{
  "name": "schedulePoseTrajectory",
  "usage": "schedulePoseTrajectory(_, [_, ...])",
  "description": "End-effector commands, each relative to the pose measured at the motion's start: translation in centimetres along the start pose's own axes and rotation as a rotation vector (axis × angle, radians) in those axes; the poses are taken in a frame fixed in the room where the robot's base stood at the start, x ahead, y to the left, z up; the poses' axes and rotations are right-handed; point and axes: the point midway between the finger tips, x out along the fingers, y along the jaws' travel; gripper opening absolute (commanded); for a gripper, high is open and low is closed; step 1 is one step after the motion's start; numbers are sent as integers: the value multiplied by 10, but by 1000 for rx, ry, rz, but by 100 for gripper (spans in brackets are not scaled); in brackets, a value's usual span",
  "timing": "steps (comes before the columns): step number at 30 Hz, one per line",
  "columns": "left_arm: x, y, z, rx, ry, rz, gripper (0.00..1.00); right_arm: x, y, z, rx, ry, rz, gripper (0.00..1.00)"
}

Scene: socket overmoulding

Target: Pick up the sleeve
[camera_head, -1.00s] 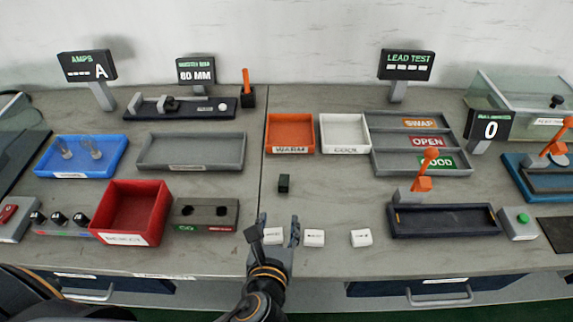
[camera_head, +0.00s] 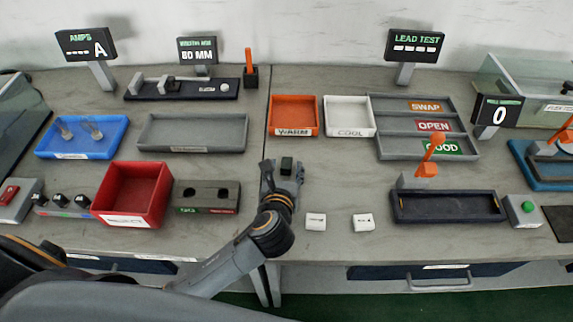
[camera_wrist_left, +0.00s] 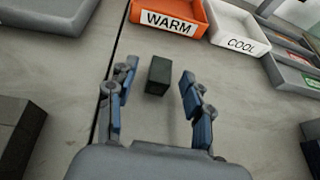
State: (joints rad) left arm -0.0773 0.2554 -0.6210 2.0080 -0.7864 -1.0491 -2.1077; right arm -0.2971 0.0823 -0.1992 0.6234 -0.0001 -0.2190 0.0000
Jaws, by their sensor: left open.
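The sleeve appears to be the small dark block (camera_head: 287,165) standing on the grey bench just right of the seam. In the left wrist view the dark block (camera_wrist_left: 159,75) lies between and slightly beyond the fingertips, apart from both. My left gripper (camera_head: 283,168) is open, its two fingers on either side of the block in the head view. The open fingers of my left gripper (camera_wrist_left: 157,90) also show in the wrist view with nothing held. My right gripper is not in view.
An orange WARM tray (camera_head: 294,116) and a white COOL tray (camera_head: 348,116) stand behind the block. A red bin (camera_head: 131,195) and a grey two-hole block (camera_head: 207,196) are to the left. White labelled tiles (camera_head: 316,221) lie in front, right of my arm.

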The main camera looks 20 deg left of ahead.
Motion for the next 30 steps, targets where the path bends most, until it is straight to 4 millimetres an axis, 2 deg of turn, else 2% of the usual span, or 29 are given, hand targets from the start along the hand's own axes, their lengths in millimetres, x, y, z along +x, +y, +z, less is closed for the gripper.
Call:
schedulePoseTrajectory(4, [18,0,0,0,1,0,51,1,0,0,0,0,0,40])
schedulePoseTrajectory(12, [20,0,-1,0,1,-1,51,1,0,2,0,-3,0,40])
schedulePoseTrajectory(14, [20,0,-1,0,1,-1,41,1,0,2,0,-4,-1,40])
schedulePoseTrajectory(19, [20,0,-1,0,1,-1,6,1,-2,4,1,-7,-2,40])
schedulePoseTrajectory(20, [20,0,-1,0,1,-1,2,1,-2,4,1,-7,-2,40])
schedulePoseTrajectory(30, [20,0,0,0,1,-1,2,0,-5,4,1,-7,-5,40])
